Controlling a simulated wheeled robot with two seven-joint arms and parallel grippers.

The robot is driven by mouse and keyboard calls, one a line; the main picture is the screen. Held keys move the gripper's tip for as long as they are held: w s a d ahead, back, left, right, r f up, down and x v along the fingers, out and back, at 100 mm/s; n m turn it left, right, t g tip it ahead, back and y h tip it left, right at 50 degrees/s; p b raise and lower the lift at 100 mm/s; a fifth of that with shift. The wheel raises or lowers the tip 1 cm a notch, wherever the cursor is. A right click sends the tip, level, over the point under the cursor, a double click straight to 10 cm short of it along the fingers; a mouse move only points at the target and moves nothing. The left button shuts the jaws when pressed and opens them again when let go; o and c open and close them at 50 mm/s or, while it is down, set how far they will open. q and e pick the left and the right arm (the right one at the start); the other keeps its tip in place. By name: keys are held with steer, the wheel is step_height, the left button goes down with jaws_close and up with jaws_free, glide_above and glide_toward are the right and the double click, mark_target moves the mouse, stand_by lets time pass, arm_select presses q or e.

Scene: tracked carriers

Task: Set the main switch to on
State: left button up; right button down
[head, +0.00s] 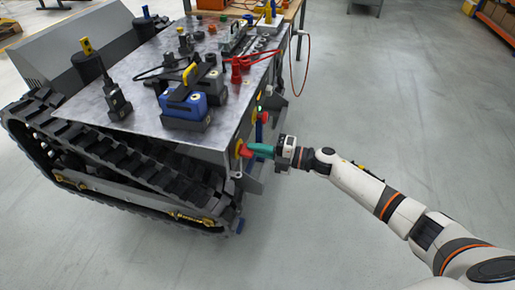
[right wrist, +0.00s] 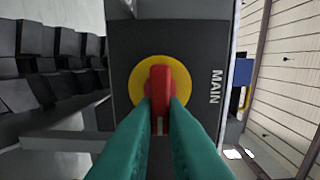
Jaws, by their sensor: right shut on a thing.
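The main switch (head: 240,148) is on the side panel of the tracked carrier, at the corner nearest my right arm. In the right wrist view the switch has a yellow disc (right wrist: 139,82) and a red handle (right wrist: 161,82) on a dark plate marked MAIN. The handle stands upright in that picture, with a white mark at its lower end between the fingers. My right gripper (right wrist: 162,108), with teal fingers, is shut on the red handle, one finger on each side. It also shows in the head view (head: 250,151). My left gripper is out of view.
The carrier's grey deck (head: 140,72) bears a blue battery (head: 184,104), red clamps (head: 238,68) and cables. A black track (head: 120,165) runs along the near side. The floor at right is clear.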

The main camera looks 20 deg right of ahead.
steer(key=c, duration=1.5)
jaws_free()
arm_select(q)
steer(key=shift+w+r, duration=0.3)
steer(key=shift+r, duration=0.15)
arm_select(e)
steer(key=v, duration=1.2)
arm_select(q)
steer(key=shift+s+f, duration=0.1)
